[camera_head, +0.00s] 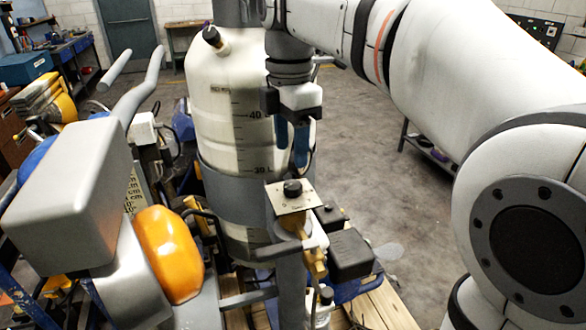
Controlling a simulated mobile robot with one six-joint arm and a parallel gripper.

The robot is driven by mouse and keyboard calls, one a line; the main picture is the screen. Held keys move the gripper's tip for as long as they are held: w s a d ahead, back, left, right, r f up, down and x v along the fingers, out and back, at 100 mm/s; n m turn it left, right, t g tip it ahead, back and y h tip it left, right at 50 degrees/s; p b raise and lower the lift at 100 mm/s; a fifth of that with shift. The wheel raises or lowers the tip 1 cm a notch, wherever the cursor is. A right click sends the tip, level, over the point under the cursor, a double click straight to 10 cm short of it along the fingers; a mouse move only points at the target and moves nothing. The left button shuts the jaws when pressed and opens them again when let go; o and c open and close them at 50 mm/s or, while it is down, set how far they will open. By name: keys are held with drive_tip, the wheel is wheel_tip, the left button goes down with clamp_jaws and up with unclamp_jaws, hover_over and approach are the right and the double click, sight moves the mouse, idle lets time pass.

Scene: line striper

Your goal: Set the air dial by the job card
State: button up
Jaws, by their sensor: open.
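A black dial knob (292,187) sits on a small light square plate (290,200) with faint markings, above brass fittings. Its setting is too small to read. A pale yellow card (134,197) with lines ending in "cm" and "10°" is at the left, partly hidden by a grey housing; this looks like the job card. My gripper (291,155) points down with its two blue fingers apart and empty. It appears just above the knob; I cannot tell how far in depth.
A large white tank (222,110) marked 40 and 30 L stands directly behind my gripper. A grey box-shaped housing (65,195) and an orange rounded part (168,255) fill the left. Black boxes (348,254) sit right of the dial. The floor at right is open.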

sight(293, 184)
wheel_tip(293, 184, down, 7)
drive_tip(key=shift+s+f, duration=0.1)
idle(0.3)
drive_tip(key=shift+d, duration=0.15)
drive_tip(key=c, duration=1)
drive_tip(key=shift+o, duration=0.2)
